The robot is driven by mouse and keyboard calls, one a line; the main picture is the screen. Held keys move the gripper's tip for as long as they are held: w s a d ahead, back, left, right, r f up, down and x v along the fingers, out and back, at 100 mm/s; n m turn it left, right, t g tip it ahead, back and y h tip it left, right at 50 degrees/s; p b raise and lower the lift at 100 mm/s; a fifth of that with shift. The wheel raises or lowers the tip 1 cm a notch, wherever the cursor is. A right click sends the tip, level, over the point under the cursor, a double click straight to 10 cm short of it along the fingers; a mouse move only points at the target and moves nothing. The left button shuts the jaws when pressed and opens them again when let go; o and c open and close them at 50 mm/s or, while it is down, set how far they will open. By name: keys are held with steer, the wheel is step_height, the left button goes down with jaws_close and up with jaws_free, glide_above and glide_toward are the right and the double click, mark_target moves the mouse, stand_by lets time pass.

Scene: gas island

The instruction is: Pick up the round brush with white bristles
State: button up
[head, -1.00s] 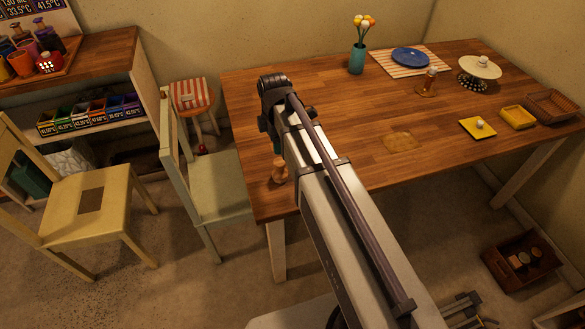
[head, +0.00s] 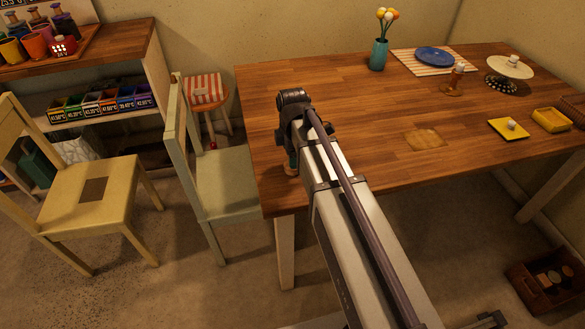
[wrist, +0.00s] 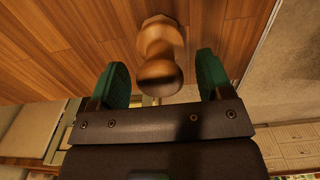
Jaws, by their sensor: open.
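A turned wooden knob-shaped piece (wrist: 160,75) stands on the wooden table top (head: 350,110), near its front left corner. No white bristles show on it, so I cannot tell whether it is the brush. My gripper (wrist: 163,78) is open, and its two green fingers are on either side of the rounded knob with gaps showing. In the head view the wooden piece (head: 291,169) is mostly hidden by the end of my arm. I cannot make out white bristles anywhere in view.
A pale green chair (head: 225,185) stands close to the table's left edge. A wooden box (head: 545,285) is on the floor.

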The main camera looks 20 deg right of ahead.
steer(key=shift+r, duration=0.1)
steer(key=c, duration=1.1)
step_height(320, 180, up, 10)
steer(key=p, duration=1)
steer(key=shift+r, duration=0.15)
steer(key=o, duration=0.4)
steer(key=shift+c, duration=1.1)
